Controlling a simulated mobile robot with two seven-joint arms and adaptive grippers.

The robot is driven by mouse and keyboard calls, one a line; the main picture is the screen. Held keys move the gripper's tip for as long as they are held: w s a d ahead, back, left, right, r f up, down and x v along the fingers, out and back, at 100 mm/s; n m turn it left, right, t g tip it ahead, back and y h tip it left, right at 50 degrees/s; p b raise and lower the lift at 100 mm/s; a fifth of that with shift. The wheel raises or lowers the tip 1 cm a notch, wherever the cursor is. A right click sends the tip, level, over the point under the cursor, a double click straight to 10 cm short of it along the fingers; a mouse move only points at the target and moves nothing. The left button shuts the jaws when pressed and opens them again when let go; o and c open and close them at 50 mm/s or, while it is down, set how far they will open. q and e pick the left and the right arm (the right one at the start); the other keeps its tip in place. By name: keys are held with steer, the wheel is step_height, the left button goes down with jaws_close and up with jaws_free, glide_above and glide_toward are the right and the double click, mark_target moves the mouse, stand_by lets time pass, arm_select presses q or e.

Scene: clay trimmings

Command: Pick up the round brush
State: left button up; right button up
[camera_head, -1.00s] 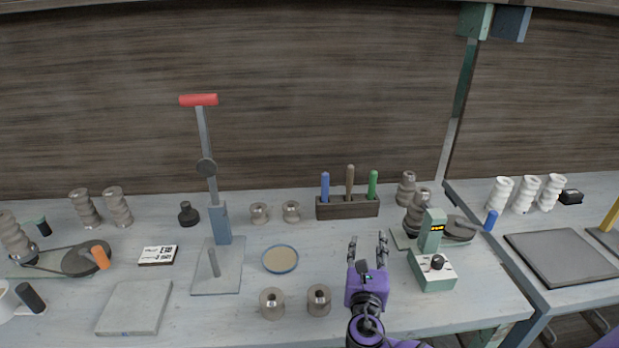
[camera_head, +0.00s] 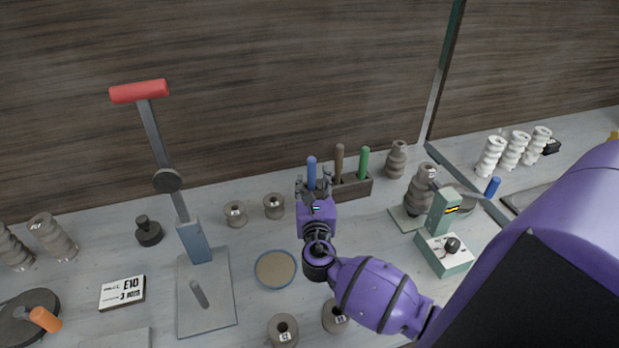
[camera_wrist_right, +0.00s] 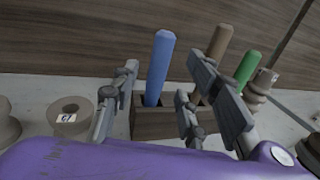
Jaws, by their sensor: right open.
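A dark wooden rack (camera_head: 352,188) at the back of the table holds three upright handles: a blue handle (camera_head: 311,172), a brown handle (camera_head: 339,162) and a green handle (camera_head: 364,163). Only handles show, so I cannot tell which tool is the round brush. My right gripper (camera_head: 313,184) is open in front of the rack's left end. In the right wrist view its fingers stand on either side of the blue handle (camera_wrist_right: 159,66), apart from it; the brown handle (camera_wrist_right: 217,44) is behind the right finger. My left gripper is not in view.
Two grey spools, one of them here (camera_head: 274,206), stand left of the rack. A round dish (camera_head: 275,268) lies left of my right wrist. A press with a red handle (camera_head: 140,91) rises further left. A green device (camera_head: 444,252) stands at right.

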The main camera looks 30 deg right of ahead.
mark_target(312, 173)
steer(key=b+x, duration=0.1)
steer(key=x, duration=0.3)
steer(key=shift+w+d, duration=0.2)
steer(key=shift+w, duration=0.15)
steer(key=shift+w+r, duration=0.15)
steer(key=shift+r, duration=0.2)
steer(key=c, duration=0.8)
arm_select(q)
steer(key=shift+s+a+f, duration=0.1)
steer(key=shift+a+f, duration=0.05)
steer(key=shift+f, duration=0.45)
arm_select(e)
jaws_close()
